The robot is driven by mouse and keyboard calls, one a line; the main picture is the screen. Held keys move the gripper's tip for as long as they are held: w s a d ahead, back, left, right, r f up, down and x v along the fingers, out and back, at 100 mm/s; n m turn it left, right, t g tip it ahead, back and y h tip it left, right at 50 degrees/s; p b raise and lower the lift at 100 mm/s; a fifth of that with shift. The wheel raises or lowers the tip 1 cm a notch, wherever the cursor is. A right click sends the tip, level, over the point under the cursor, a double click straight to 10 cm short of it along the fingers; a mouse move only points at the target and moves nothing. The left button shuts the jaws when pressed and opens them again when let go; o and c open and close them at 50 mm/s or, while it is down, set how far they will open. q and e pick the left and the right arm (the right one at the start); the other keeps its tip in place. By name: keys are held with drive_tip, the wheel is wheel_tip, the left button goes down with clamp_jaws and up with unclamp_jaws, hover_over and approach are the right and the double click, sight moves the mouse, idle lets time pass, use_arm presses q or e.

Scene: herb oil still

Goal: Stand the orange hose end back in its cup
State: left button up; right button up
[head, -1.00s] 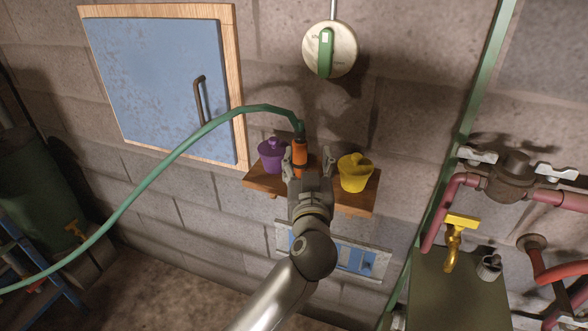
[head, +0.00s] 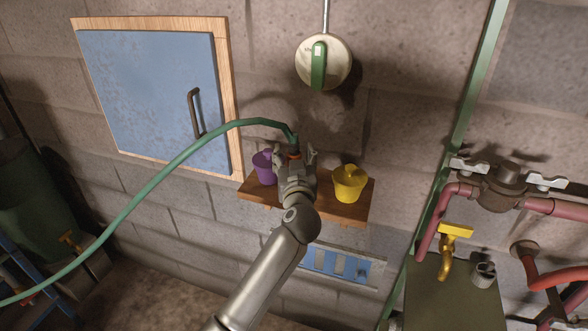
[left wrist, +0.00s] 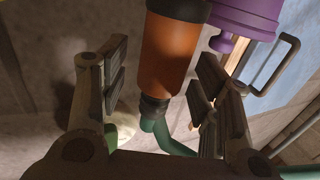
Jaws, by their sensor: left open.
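The orange hose end (head: 294,155) is mostly hidden behind my left gripper (head: 296,160) in the head view, above the small wooden shelf. In the left wrist view, the orange hose end (left wrist: 170,55) stands between the two fingers of the left gripper (left wrist: 163,85), with a gap on each side. That gripper is open. The green hose (head: 190,150) arches from the hose end down to the lower left. I cannot make out an orange cup, or whether the hose end sits in one. My right gripper is not in view.
The wooden shelf (head: 325,209) carries a purple cup (head: 264,168) just left of the gripper and a yellow cup (head: 349,186) to its right. A dial with a green handle (head: 319,64) is on the wall above. A blue cabinet door (head: 150,95) is at left.

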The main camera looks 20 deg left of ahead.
use_arm(q)
drive_tip(key=shift+w+a, duration=0.1)
drive_tip(key=shift+w, duration=0.2)
drive_tip(key=shift+s, duration=0.1)
drive_tip(key=shift+r, duration=0.1)
drive_tip(key=c, duration=1.3)
clamp_jaws()
